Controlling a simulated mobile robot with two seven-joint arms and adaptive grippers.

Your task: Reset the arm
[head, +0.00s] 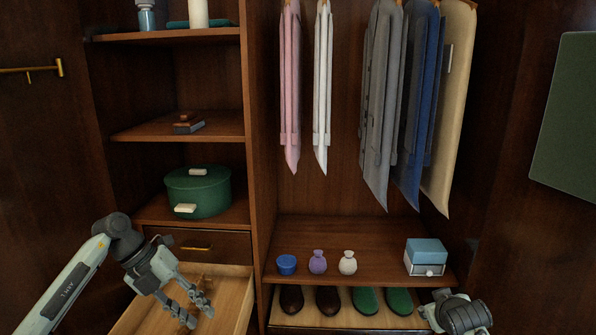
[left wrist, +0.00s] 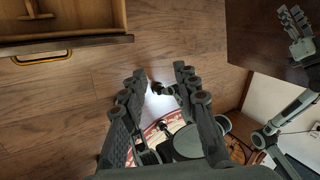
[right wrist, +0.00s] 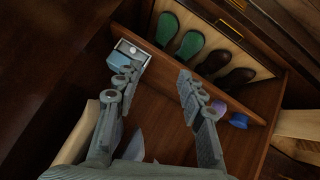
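My left gripper (head: 190,308) hangs over the open lower-left drawer (head: 240,285) in the head view. Its fingers also show in the left wrist view (left wrist: 166,85), spread apart with nothing between them, above the wooden floor.
A green round box (head: 198,191) sits on the left shelf. Clothes (head: 380,100) hang above. Dark brown shoes (head: 328,299) lie below.

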